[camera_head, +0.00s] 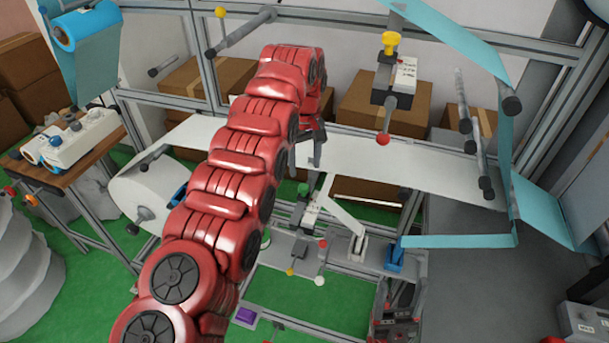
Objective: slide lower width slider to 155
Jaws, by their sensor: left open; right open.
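What looks like the lower width slider is a small unit with a white label (311,212), a green knob (303,189) and a red ball (323,243), on the lower grey plate near the picture's middle. The number on its label is too small to read. My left gripper (312,158) hangs from the red arm just above this unit, open, apart from the green knob as far as I can see. The red arm hides what lies left of it. My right gripper (398,296) is low in the picture, below the blue bracket, open and empty.
A similar upper unit (393,82) with a yellow knob and red ball hangs from the frame. A white web (420,172) runs behind my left gripper. A white lever (345,222) and a blue bracket (396,257) stand right of the lower unit. Cardboard boxes are behind.

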